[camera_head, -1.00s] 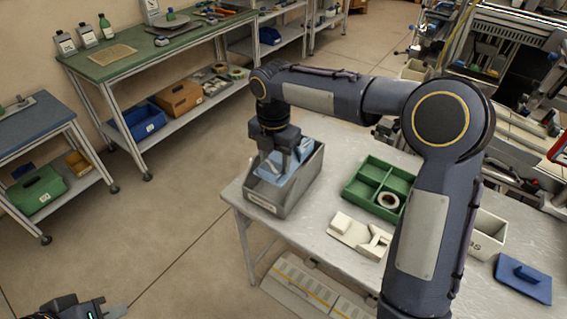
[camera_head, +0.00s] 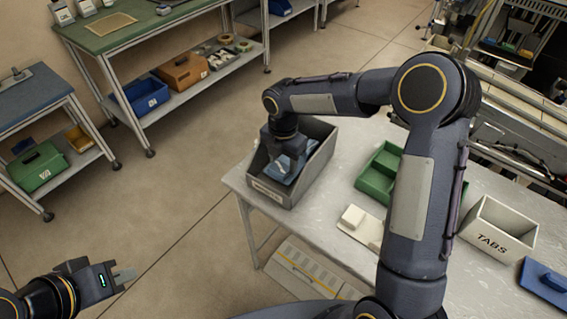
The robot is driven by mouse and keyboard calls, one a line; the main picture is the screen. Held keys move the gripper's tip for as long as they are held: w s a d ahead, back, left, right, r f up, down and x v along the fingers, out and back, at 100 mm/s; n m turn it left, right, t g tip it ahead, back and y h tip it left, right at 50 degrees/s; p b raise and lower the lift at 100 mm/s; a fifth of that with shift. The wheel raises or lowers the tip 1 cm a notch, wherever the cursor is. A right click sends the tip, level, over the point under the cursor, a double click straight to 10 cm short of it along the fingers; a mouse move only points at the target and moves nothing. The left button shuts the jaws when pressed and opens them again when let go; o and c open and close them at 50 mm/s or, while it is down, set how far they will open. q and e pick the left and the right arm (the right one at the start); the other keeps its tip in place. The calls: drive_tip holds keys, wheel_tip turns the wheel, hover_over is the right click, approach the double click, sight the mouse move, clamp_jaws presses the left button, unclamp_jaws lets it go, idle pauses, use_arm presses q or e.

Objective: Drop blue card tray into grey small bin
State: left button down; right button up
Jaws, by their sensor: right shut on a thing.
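The grey small bin (camera_head: 268,190) stands on the near left corner of the light grey table. The blue card tray (camera_head: 284,169) is inside the bin's opening, tilted, partly hidden by my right gripper. My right gripper (camera_head: 284,168) reaches down into the bin from above and is shut on the tray. Whether the tray touches the bin's floor cannot be seen. My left gripper (camera_head: 124,278) is at the lower left over open floor, far from the bin; its fingers show at an angle, and I cannot tell whether they are apart.
On the table (camera_head: 322,212), a green divided tray (camera_head: 376,179), a cream block piece (camera_head: 358,222), a white TABS box (camera_head: 497,230) and a blue handled item (camera_head: 546,280) lie right of the bin. Shelved workbenches (camera_head: 150,40) stand behind left. Floor left of the table is clear.

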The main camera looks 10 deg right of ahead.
drive_tip(key=shift+f, duration=0.9)
drive_tip(key=shift+f, duration=0.1)
drive_tip(key=shift+f+b, duration=0.4)
drive_tip(key=shift+f, duration=0.1)
drive_tip(key=o, duration=1.1)
drive_tip(key=shift+r, duration=0.15)
